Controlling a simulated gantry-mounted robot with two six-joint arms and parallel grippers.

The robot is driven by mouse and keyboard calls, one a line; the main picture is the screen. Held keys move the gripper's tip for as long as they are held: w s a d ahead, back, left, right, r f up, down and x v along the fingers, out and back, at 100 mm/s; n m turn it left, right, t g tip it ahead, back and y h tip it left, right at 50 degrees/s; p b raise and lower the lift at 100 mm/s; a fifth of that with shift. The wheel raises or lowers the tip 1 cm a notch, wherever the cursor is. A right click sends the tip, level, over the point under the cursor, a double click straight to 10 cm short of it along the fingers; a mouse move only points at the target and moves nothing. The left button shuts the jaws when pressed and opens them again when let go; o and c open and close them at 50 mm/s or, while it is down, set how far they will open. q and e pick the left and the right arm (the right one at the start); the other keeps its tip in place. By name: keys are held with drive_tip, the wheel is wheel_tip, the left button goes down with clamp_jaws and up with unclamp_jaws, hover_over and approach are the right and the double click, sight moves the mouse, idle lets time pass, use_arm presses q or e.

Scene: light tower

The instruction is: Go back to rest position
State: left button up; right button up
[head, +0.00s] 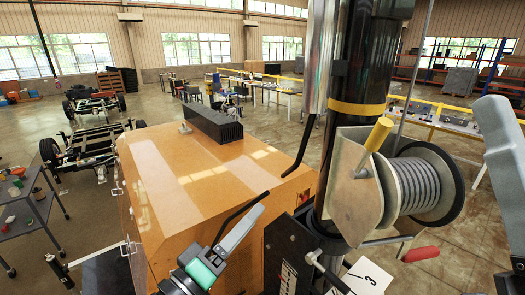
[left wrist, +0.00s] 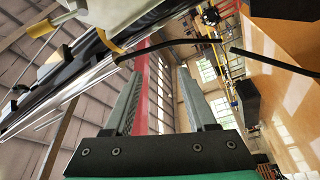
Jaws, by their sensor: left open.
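The light tower has an orange cabinet (head: 200,180) with a dark mast (head: 355,75) at its right. A winch (head: 425,185) with grey cable, a yellow grip (head: 378,134) and a red handle (head: 420,254) are on the mast. My left gripper (head: 256,212) is at the cabinet's near right corner, left of the mast. It is open, and nothing shows between its fingers (left wrist: 158,75) in the left wrist view. A black bent rod (head: 240,212) passes close beside it; I cannot tell whether they touch. A grey part at the right edge may be my right arm; its jaws are not clear.
A black vented box (head: 213,124) sits on the cabinet top. A wheeled chassis (head: 85,145) and a dark cart (head: 35,215) stand at left. Yellow rails (head: 440,108) and benches are behind. Open floor lies between. A white card (head: 365,278) is below the winch.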

use_arm(q)
drive_tip(key=s+a+r+m+t+y, duration=0.3)
drive_tip(key=s+a+r, duration=0.4)
drive_tip(key=r, duration=0.4)
drive_tip(key=s+a+r+m+t+y, duration=0.3)
drive_tip(key=s+a+r+t+y, duration=0.3)
drive_tip(key=r, duration=0.5)
drive_tip(key=s+a+t, duration=0.2)
drive_tip(key=shift+s+a+r+m, duration=0.2)
drive_tip(key=shift+a+r+m, duration=0.1)
drive_tip(key=shift+r, duration=0.05)
drive_tip(key=shift+o, duration=0.4)
